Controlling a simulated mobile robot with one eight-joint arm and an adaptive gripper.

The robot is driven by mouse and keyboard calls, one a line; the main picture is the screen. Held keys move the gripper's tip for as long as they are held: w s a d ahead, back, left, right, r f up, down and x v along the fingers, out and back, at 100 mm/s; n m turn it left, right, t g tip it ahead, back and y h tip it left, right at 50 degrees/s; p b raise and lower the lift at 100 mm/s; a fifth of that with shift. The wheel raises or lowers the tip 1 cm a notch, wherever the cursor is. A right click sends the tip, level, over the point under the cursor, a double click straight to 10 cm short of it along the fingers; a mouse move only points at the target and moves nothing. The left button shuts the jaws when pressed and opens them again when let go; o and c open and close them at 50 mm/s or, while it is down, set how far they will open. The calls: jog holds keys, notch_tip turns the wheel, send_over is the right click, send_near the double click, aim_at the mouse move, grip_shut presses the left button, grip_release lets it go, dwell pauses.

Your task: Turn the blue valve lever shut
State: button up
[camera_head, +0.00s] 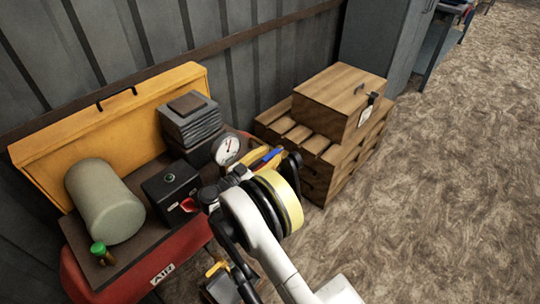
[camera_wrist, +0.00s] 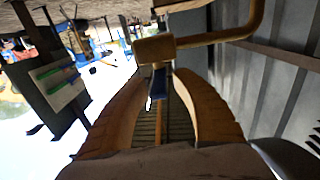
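The blue valve lever (camera_head: 271,154) shows as a short blue bar beside the pressure gauge in the head view, partly hidden by my gripper (camera_head: 266,160). In the wrist view the blue lever (camera_wrist: 159,83) is seen below a brass valve body (camera_wrist: 155,49). It lies between the tips of the two orange-brown fingers of my gripper (camera_wrist: 160,76). Gaps show on both sides of the lever, so the fingers look open around it. I cannot tell whether either finger touches it.
A brass pipe (camera_wrist: 225,36) runs right from the valve and bends upward in the wrist view. The gauge (camera_head: 227,149), a black box (camera_head: 170,188) and a grey-green cylinder (camera_head: 103,201) crowd the red compressor (camera_head: 182,252). A wooden crate (camera_head: 337,101) stands right; floor beyond is clear.

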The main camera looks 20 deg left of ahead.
aim_at(270, 155)
dwell(0.3)
notch_tip(270, 155, up, 10)
dwell(0.4)
